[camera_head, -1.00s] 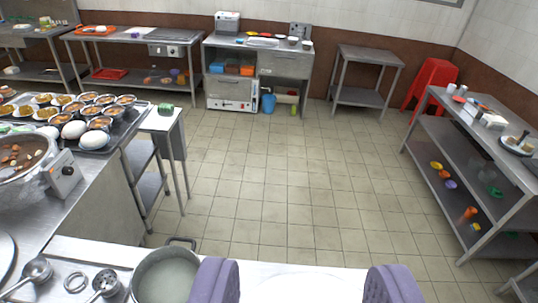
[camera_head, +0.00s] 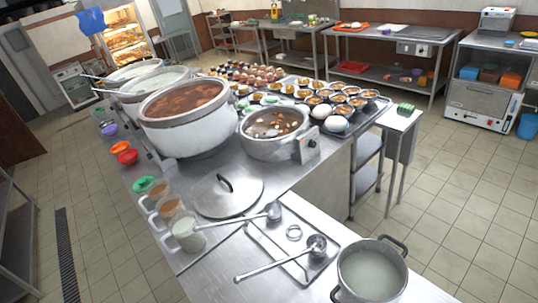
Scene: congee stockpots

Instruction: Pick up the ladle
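Two metal ladles lie by a shallow metal tray (camera_head: 262,242) on the steel counter. The nearer ladle (camera_head: 285,264) has its bowl at the tray's right side and its handle pointing left, toward the counter's front. The farther ladle (camera_head: 240,219) has its bowl at the tray's far corner, and its handle reaches left to a mug of pale liquid. My gripper is not in view.
A pot of pale liquid (camera_head: 372,278) stands right of the tray. A round lid (camera_head: 228,196), mugs (camera_head: 188,236), a smaller soup pot (camera_head: 270,146) and large stockpots (camera_head: 188,132) stand beyond. Food bowls (camera_head: 335,98) crowd the far counter. Open tiled floor (camera_head: 455,190) is at right.

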